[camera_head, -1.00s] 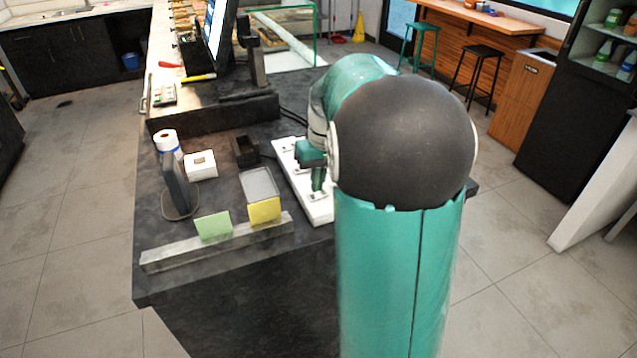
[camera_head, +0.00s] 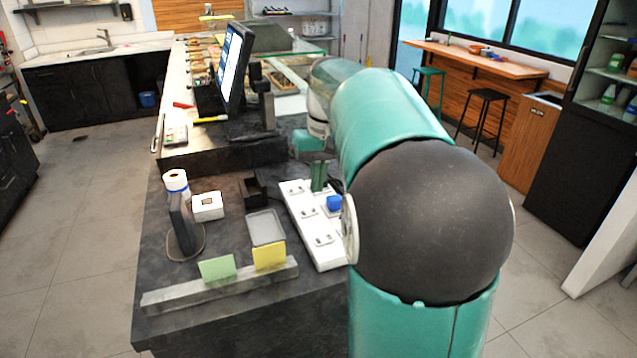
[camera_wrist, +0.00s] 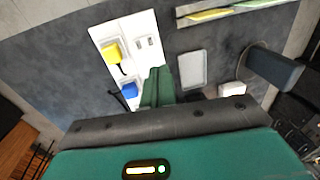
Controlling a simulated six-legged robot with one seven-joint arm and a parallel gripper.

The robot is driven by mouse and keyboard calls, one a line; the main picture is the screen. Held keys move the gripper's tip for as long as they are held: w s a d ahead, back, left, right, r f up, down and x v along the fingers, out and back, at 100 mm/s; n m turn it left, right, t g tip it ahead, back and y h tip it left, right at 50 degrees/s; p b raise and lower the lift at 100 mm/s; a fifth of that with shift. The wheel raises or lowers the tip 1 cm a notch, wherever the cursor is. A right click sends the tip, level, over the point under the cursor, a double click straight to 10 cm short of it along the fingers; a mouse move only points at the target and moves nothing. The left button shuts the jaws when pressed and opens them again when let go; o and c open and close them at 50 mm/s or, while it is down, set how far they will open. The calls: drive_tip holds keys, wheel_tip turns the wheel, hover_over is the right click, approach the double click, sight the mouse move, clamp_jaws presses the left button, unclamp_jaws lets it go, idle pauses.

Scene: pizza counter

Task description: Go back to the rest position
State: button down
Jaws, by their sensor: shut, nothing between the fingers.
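My gripper (camera_head: 318,176) has green fingers and is over the counter, above the far part of a white socket strip (camera_head: 322,240). In the wrist view the fingers (camera_wrist: 157,84) are together with nothing between them, beside the strip (camera_wrist: 150,57). A blue plug (camera_head: 334,203) sits on the strip; it also shows in the wrist view (camera_wrist: 130,90). A yellow plug (camera_wrist: 112,53) with a dark cord is on the strip too. My arm hides the strip's right side in the head view.
A screen (camera_head: 235,68) stands behind. Floor is open at left.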

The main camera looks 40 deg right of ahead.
idle(0.3)
drive_tip(key=s+a+f+n+t, duration=0.1)
drive_tip(key=s+a+f+t, duration=0.1)
drive_tip(key=s+a, duration=0.6)
drive_tip(key=s+a+f+n+t+h, duration=0.1)
drive_tip(key=s+a+f+t, duration=0.2)
drive_tip(key=s+a, duration=0.5)
drive_tip(key=a+f, duration=0.1)
drive_tip(key=a, duration=0.3)
drive_tip(key=shift+s+a+n, duration=0.3)
drive_tip(key=shift+a+n, duration=0.05)
drive_tip(key=shift+n, duration=0.05)
